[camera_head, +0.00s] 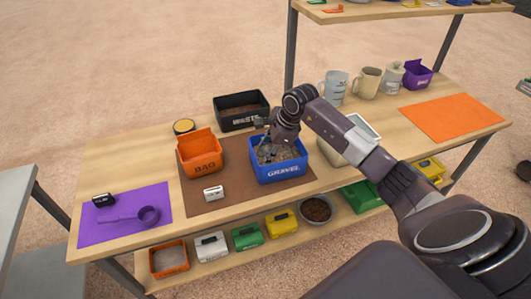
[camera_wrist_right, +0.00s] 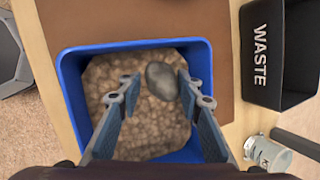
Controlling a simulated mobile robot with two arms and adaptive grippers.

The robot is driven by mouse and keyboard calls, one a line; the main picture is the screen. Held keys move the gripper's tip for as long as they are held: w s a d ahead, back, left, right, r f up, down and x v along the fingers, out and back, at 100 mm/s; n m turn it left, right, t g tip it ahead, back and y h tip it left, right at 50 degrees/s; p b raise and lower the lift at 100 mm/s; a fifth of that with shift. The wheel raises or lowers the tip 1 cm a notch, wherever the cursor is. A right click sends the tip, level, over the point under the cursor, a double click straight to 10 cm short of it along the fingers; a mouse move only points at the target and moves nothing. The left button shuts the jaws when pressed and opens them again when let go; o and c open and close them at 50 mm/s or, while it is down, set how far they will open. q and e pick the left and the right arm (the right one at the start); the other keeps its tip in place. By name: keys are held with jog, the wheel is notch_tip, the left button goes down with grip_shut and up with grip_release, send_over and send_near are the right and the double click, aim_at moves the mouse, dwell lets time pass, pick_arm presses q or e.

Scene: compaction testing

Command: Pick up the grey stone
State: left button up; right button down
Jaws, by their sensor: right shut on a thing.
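The grey stone (camera_wrist_right: 162,80) is smooth and rounded. In the right wrist view it is between the fingertips of my right gripper (camera_wrist_right: 158,86), close against the right-hand finger. My right gripper (camera_head: 270,140) is shut on the stone, low over the blue gravel box (camera_head: 281,173). The blue box also shows in the right wrist view (camera_wrist_right: 72,66), with brown gravel (camera_wrist_right: 150,130) under the stone. In the head view I cannot tell the stone apart from the gripper and the gravel. My left gripper is not in view.
The black waste bin (camera_head: 241,123) stands behind the blue box and the orange bag box (camera_head: 201,160) to its left. A small white device (camera_head: 213,193) lies in front on the brown mat (camera_head: 240,196). Cups (camera_head: 367,82) stand at the back right. An orange mat (camera_head: 452,117) is bare.

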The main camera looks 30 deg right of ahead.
aim_at(266, 149)
notch_tip(266, 149, up, 20)
jog(key=b, duration=0.3)
jog(key=shift+f+b, duration=0.2)
jog(key=shift+b, duration=0.15)
dwell(0.5)
